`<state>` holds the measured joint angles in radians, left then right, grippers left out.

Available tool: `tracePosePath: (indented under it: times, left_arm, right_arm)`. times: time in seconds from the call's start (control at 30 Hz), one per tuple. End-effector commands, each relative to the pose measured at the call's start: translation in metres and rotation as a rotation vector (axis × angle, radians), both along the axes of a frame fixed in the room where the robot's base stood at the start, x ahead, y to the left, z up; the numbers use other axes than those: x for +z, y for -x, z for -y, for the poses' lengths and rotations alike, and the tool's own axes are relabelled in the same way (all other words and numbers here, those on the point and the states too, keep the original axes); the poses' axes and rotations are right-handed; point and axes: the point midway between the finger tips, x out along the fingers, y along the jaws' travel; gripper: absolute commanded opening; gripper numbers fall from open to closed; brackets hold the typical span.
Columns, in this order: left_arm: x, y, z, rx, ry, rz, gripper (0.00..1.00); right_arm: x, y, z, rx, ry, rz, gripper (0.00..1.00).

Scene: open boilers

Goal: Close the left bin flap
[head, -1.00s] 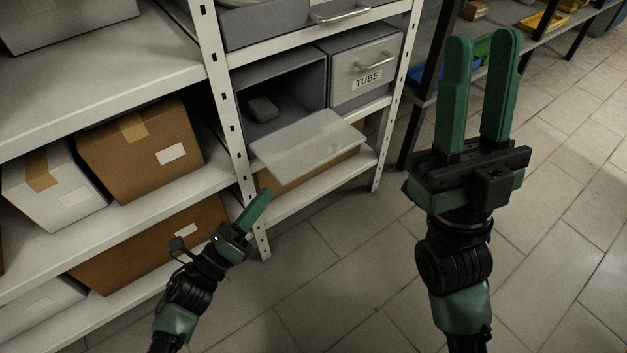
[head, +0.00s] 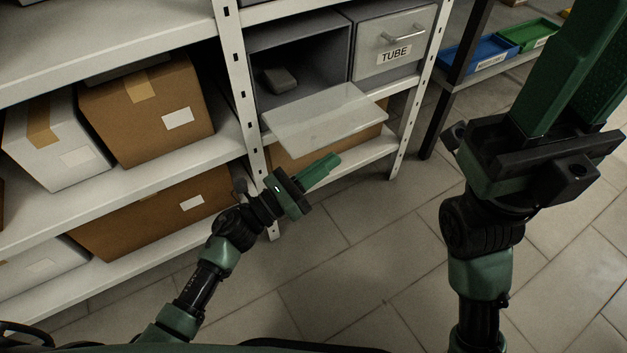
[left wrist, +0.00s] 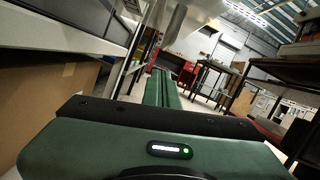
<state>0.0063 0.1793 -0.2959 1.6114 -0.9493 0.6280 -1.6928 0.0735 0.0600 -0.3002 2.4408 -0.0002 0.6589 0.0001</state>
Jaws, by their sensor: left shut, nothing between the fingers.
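The left bin (head: 257,75) is a grey open-fronted box on the shelf, with a small grey item (head: 280,79) inside. Its flap (head: 325,122), a pale, partly see-through panel, stands open, sticking out forward from the bin's lower front. My left gripper (head: 332,161) is shut and empty, just below the flap's front edge in the head view; I cannot tell if they touch. Its closed fingers also show in the left wrist view (left wrist: 162,88). My right gripper (head: 590,78) is open and empty at the far right, its fingertips cut off by the frame.
A closed bin marked TUBE (head: 395,45) stands to the right of the open one. A white shelf post (head: 236,85) rises on the left, beside shelves with cardboard boxes (head: 150,110). Open tiled floor (head: 370,260) lies in front.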

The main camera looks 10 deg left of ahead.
Motion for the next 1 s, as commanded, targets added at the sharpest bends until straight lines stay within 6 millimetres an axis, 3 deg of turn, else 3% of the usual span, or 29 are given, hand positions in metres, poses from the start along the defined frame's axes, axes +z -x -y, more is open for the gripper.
tracePosePath:
  times: [0.2,0.8,1.0]
  left_arm:
    - [0.020,-0.003,-0.003,-0.002,0.000,-0.001,0.00]
    - [0.028,-0.002,-0.003,-0.001,0.018,-0.024,0.00]
    - [0.036,0.000,-0.001,-0.002,0.049,-0.066,0.00]
  right_arm:
    - [0.000,0.000,0.000,0.001,-0.001,-0.001,0.33]
    - [0.004,0.000,0.001,0.002,-0.003,-0.007,0.33]
    - [-0.008,-0.006,0.001,0.002,-0.003,-0.068,0.33]
